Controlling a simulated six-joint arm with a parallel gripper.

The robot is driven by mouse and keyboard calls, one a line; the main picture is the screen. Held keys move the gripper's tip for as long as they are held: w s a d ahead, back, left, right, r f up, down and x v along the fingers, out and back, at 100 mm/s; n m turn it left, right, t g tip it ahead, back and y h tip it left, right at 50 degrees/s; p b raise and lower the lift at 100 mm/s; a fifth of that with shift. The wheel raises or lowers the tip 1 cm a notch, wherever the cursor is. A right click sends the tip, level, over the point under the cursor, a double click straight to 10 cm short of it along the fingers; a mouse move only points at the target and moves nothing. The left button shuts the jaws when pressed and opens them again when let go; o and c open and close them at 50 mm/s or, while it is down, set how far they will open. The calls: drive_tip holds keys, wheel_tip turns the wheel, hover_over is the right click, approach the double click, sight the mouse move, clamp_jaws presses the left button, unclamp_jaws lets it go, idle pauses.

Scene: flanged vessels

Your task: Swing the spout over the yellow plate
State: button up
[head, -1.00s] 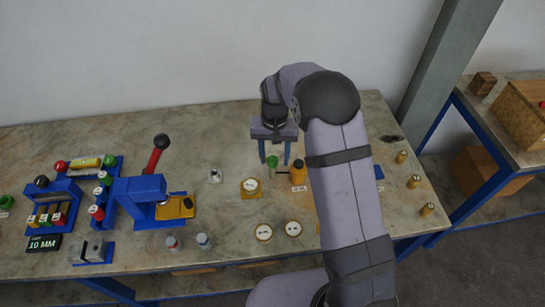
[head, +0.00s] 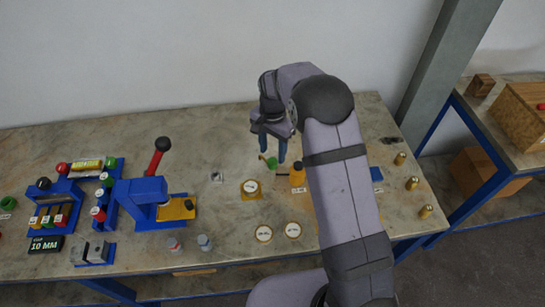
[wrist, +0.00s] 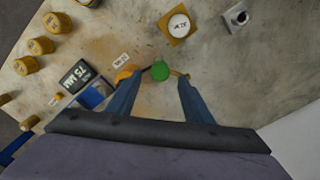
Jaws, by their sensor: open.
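The spout is a thin bar with a green knob (head: 272,163) on it, reaching left from an orange vessel (head: 297,174) with a dark top. In the wrist view the green knob (wrist: 160,71) sits between my two fingers, with a gap on each side, and the orange vessel (wrist: 125,73) is to its left. My gripper (head: 272,155) is open, fingers down, at the knob. The yellow plate (head: 251,196) with a round white label lies on the table, in front and left of the knob; it also shows in the wrist view (wrist: 188,39). My arm hides part of the table behind the vessel.
A small grey metal piece (head: 216,177) lies left of the yellow plate. A blue press (head: 143,190) with a red lever stands at left. Several brass cylinders (head: 412,183) stand at right.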

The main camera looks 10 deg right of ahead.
sight(272, 161)
drive_tip(key=shift+f+p, duration=0.75)
drive_tip(key=shift+f, duration=1.6)
clamp_jaws()
